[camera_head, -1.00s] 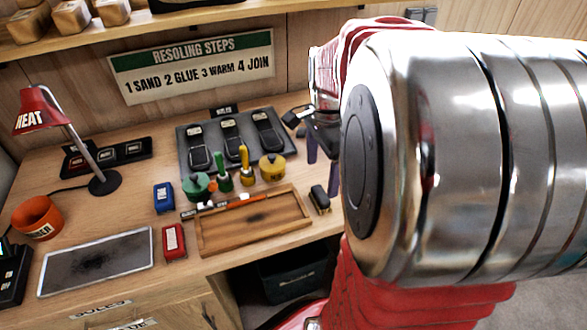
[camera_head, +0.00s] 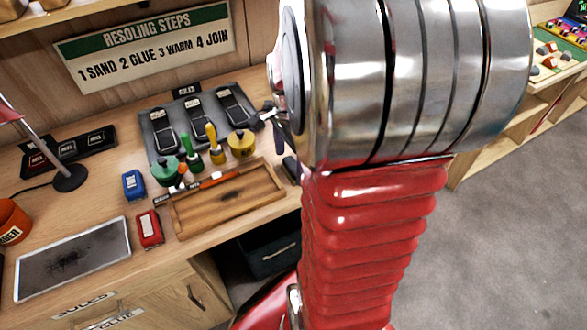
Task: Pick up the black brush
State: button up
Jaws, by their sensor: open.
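The black brush (camera_head: 291,169) lies on the wooden bench at the right end of the wooden tray. Its right side is partly hidden behind my arm. My gripper (camera_head: 272,116) is partly in view to the left of my large silver wrist. Its dark jaws are open and appear empty. In the picture they are above the brush, near the right edge of the sole board. The exact gap between the jaws and the brush cannot be told.
The wooden tray (camera_head: 181,224) lies left of the brush. Green and yellow pots (camera_head: 241,145) with brushes stand behind it. The sole board (camera_head: 160,158) is at the back. Blue (camera_head: 134,185) and red (camera_head: 149,229) blocks lie left. Open floor (camera_head: 500,250) is at right.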

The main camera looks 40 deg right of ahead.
jog(key=shift+f, duration=1.35)
jog(key=shift+c, duration=0.4)
jog(key=c, duration=1.1)
